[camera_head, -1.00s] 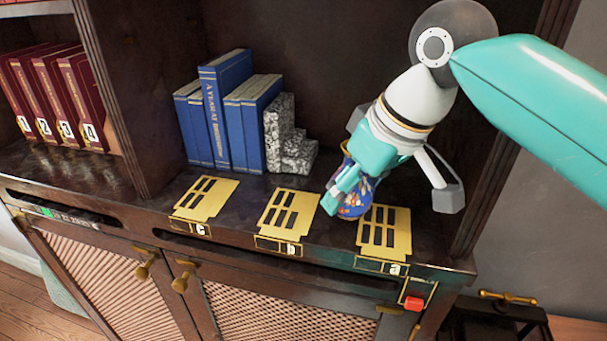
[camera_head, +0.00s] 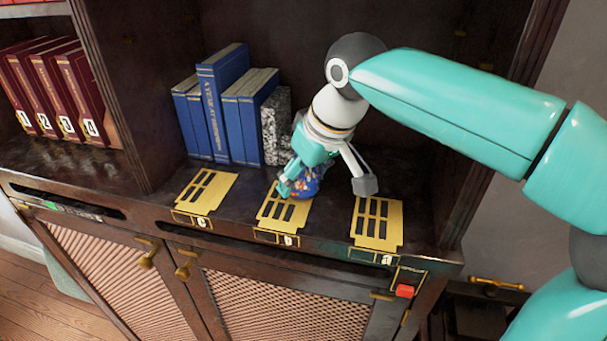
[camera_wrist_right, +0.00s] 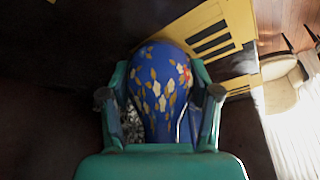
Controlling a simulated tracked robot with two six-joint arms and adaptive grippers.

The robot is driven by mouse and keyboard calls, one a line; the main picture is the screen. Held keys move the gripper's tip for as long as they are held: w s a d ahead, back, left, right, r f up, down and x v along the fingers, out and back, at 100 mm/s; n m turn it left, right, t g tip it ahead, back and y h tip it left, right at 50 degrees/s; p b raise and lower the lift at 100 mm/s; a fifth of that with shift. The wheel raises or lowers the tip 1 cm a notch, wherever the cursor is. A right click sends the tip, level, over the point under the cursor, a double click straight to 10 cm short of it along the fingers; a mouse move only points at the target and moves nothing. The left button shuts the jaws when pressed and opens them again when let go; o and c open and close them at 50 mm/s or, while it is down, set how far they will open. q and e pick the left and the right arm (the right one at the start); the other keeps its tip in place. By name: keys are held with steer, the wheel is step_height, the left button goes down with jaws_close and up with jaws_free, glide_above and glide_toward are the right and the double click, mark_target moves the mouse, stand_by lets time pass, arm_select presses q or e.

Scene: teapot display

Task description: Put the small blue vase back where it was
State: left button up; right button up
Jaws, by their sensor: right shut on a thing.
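The small blue vase (camera_head: 308,182), painted with flowers, is held at the upper right part of the gold plate b (camera_head: 270,221). I cannot tell whether it touches the plate or hangs a little above it. My right gripper (camera_head: 322,186) reaches down from the right and is shut on the vase. In the right wrist view the vase (camera_wrist_right: 161,92) sits between both fingers, with a gold slotted plate (camera_wrist_right: 215,35) beyond it. Gold plate a (camera_head: 377,222) to the right and gold plate c (camera_head: 204,193) to the left are bare. My left gripper is not in view.
Blue books (camera_head: 222,105) and a speckled stone bookend (camera_head: 275,125) stand close behind and left of my right gripper. Red numbered books (camera_head: 62,95) stand in the left compartment. A red button (camera_head: 404,291) is on the cabinet's front right. The shelf right of plate a is clear.

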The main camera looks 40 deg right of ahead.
steer(key=shift+f, duration=0.1)
steer(key=o, duration=1.3)
steer(key=v, duration=0.4)
steer(key=shift+r, duration=0.3)
steer(key=s+b, duration=0.1)
steer(key=s, duration=0.2)
steer(key=s+d+b, duration=0.1)
steer(key=s, duration=0.3)
steer(key=s+d+b, duration=0.1)
steer(key=s, duration=0.3)
steer(key=shift+s+r+b, duration=0.15)
steer(key=shift+r+b, duration=0.05)
steer(key=shift+b, duration=0.2)
steer(key=shift+s+d, duration=0.1)
steer(key=shift+s, duration=0.4)
